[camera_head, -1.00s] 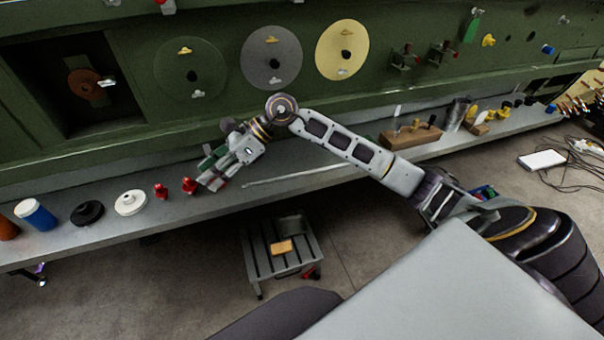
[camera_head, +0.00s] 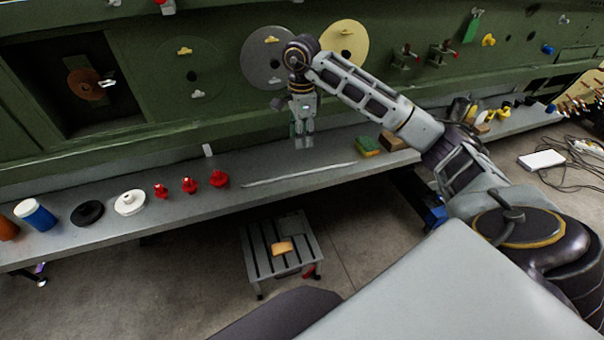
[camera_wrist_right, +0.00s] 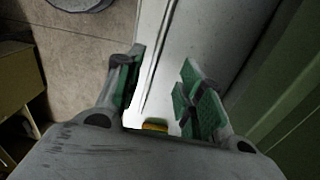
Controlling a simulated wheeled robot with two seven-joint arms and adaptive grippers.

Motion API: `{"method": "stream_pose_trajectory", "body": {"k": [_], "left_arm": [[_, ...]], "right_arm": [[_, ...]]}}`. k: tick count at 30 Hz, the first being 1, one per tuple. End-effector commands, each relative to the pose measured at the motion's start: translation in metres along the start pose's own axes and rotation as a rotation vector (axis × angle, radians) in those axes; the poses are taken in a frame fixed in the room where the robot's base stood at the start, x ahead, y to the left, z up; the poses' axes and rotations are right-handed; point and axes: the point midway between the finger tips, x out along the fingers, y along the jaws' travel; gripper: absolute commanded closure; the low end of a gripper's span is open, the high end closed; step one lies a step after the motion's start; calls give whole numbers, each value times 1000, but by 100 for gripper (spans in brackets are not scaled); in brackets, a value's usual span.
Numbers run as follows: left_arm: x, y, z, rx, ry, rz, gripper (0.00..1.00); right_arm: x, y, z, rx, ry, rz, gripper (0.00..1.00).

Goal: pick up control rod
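The control rod (camera_head: 300,174) is a long, thin, pale grey rod lying flat along the grey shelf in the head view. My right gripper (camera_head: 303,142) points down above the shelf, behind the middle of the rod in the head view. In the right wrist view the two green-padded fingers of my right gripper (camera_wrist_right: 165,85) are spread apart, with nothing held between them. A thin light line beside the left finger there may be the rod; I cannot tell for sure. My left gripper is in neither view.
The grey shelf (camera_head: 170,207) runs along a green fuselage wall (camera_head: 140,185). Red knobs (camera_head: 190,186) stand left of the rod, and a green and yellow block (camera_head: 368,146) lies off its right end. A slatted stool (camera_head: 262,265) stands on the floor below.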

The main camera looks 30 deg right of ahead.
Motion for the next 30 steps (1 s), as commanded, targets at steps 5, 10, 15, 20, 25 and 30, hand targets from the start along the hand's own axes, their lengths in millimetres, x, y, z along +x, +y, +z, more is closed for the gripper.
{"method": "stream_pose_trajectory", "body": {"k": [5,10,15,20,25,30], "left_arm": [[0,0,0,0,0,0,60],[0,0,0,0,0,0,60],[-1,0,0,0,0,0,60],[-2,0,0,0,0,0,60],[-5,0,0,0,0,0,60],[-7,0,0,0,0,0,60]], "right_arm": [[0,0,-2,1,5,1,62],[0,0,-1,1,4,1,62],[5,0,-1,0,4,2,62],[18,0,-1,0,4,2,62],[36,0,-1,0,3,3,62],[55,1,-1,1,3,3,62]]}}
